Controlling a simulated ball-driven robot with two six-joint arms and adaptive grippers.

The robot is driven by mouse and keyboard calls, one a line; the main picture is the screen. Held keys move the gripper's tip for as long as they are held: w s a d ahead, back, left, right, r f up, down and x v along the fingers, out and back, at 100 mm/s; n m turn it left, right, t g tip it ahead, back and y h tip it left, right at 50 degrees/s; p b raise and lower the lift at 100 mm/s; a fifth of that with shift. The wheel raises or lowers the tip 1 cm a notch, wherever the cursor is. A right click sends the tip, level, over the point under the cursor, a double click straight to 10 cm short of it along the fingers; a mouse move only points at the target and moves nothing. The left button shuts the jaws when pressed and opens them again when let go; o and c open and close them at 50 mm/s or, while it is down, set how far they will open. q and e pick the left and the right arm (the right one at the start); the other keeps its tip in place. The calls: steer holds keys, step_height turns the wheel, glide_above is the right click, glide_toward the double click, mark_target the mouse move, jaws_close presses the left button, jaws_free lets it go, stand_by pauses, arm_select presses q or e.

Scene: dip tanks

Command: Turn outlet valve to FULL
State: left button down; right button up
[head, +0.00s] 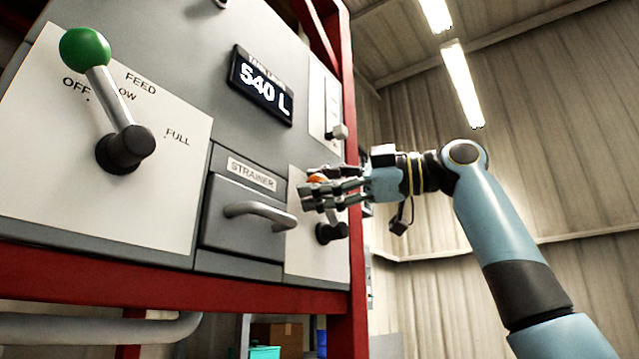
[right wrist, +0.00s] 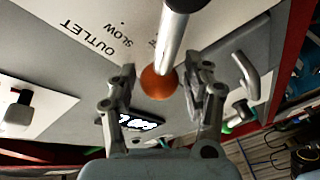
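The outlet valve has an orange ball knob (head: 317,178) on a lever above a black hub (head: 331,232), on a white plate. In the right wrist view the orange knob (right wrist: 158,84) sits between the fingers, with the metal lever (right wrist: 180,30) running to the top edge. The plate there reads OUTLET and SLOW; another label is partly hidden behind the lever. My right gripper (head: 310,194) is at the knob; in the wrist view its fingers (right wrist: 160,80) are open, with small gaps seen on both sides of the knob. My left gripper is out of view.
To the left is the feed valve with a green knob (head: 85,47) and FEED, OFF and FULL labels. A strainer drawer (head: 245,210) with a protruding handle is close beside the outlet plate. A display (head: 262,86) reads 540 L. A red frame post (head: 357,280) stands at right.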

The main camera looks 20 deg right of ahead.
steer(key=c, duration=0.9)
jaws_close()
steer(key=shift+w, duration=0.1)
